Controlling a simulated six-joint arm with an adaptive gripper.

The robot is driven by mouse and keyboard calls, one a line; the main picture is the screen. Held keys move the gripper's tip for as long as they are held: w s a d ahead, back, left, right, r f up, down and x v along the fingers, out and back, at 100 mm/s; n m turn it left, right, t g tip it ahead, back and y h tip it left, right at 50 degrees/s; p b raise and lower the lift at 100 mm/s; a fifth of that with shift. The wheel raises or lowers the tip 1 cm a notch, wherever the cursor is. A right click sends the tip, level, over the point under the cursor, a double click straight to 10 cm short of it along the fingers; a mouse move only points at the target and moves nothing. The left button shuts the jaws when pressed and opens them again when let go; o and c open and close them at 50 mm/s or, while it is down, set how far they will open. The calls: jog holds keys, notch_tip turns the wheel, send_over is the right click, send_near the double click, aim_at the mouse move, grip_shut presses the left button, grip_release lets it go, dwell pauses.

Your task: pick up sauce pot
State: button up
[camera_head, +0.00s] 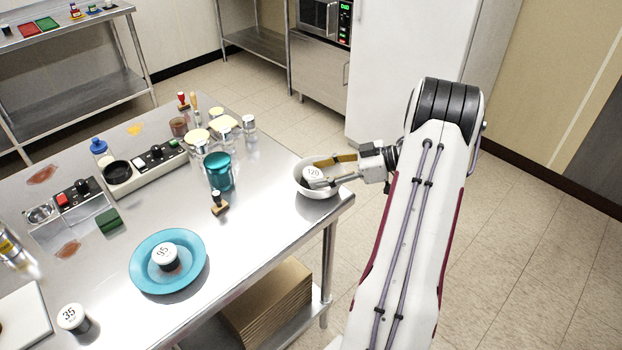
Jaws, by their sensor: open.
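A small pot with a white lid marked 120 (313,174) sits inside a white bowl (320,193) at the table's right corner. My gripper (329,172) is open at the bowl, coming in from the right. One finger is at the pot's far side and the other at its near side. I cannot tell whether they touch it. A second pot, dark with a white lid marked 95 (164,255), stands on a blue plate (144,279). A third, marked 35 (72,318), stands at the front left. Which one is the sauce pot is not marked.
A control panel with knobs (146,167) is further left. The steel table (255,232) is clear between plate and bowl.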

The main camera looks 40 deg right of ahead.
jog(key=c, duration=1)
jog(key=shift+r, duration=0.1)
jog(key=shift+r, duration=4.9)
